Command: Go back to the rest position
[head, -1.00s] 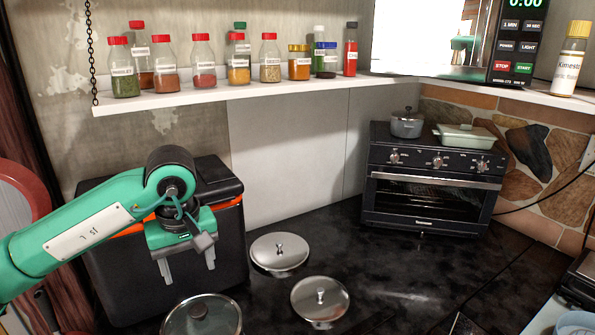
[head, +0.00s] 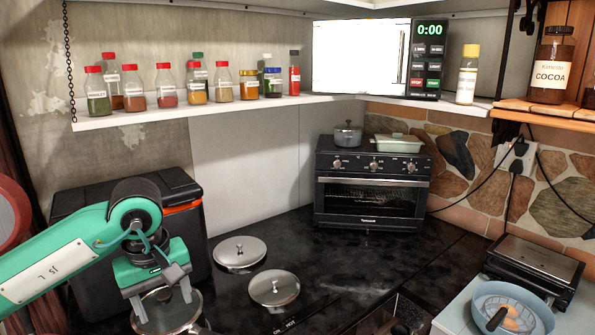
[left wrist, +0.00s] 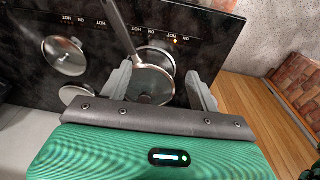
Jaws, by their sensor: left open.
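My left gripper (head: 163,298), on a green arm, is open and empty between its fingers. The pan's long handle runs toward the top of that view. My right gripper is not in view.
Two steel lids (head: 240,253) lie on the black surface right of my gripper. A black box (head: 85,255) stands behind my left arm. A toaster oven (head: 370,190) stands farther back. A shelf (head: 200,108) holds several spice jars.

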